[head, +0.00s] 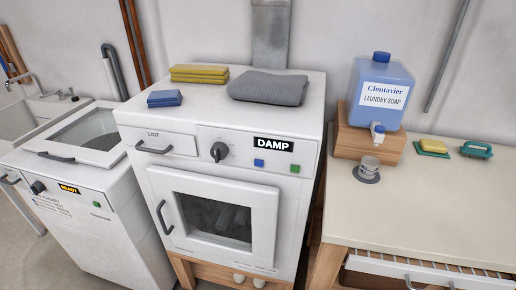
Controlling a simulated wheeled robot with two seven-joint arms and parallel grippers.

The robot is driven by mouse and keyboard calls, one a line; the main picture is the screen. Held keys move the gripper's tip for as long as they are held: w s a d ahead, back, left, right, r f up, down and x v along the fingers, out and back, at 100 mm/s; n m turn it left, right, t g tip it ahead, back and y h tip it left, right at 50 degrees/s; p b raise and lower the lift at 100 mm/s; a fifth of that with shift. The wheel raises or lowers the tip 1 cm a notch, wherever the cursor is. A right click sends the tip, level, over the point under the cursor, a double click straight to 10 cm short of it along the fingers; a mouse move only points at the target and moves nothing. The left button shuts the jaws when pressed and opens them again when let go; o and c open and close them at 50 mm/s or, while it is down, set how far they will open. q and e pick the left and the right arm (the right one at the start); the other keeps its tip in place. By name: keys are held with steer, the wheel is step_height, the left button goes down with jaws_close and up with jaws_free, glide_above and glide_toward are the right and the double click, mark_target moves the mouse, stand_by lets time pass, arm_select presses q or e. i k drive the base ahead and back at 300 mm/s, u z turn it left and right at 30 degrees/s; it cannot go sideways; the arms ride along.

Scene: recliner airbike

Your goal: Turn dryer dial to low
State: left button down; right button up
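The white dryer (155,205) stands in the middle of the head view on a wooden stand. Its black dial (219,151) sits on the front panel, right of the lint drawer (160,143). The marks around the dial are too small to read. A black label (274,144) reading "DAMP" is right of the dial, above a blue button (259,163) and a green button (295,169). The dryer door (215,215) is shut. Neither of my grippers shows in the head view.
Folded yellow cloths (199,73), a blue cloth (164,98) and a grey cloth (268,88) lie on the dryer. A washer (90,210) stands left. At right, a counter (440,220) holds a soap jug (381,90) on a wooden block.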

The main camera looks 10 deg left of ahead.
mark_target(219, 150)
steer(key=k, duration=0.5)
steer(key=u, duration=2.05)
steer(key=i, duration=1.55)
steer(key=z, duration=2.3)
